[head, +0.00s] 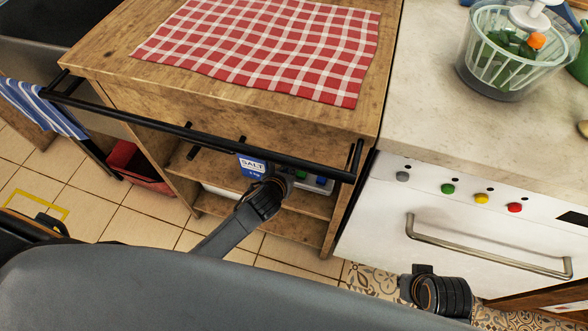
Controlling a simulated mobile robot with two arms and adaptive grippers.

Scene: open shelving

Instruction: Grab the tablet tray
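A small dark tray with green and blue spots (318,181), which may be the tablet tray, is on the upper open shelf of the wooden unit, right of the salt pack. My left wrist (264,198) reaches to the shelf front. The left gripper (287,177) is just beyond it, dark and small, close to the tray's left end. I cannot tell whether its fingers are open or touch the tray. On my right arm only a dark joint (441,295) shows, by the white appliance; the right gripper is not seen.
A blue and white salt pack (252,164) stands left of the tray, partly behind the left wrist. A black rail (200,136) crosses above the shelf opening. A checked cloth (270,45) lies on the unit. The white appliance (390,222) with a metal handle stands right.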

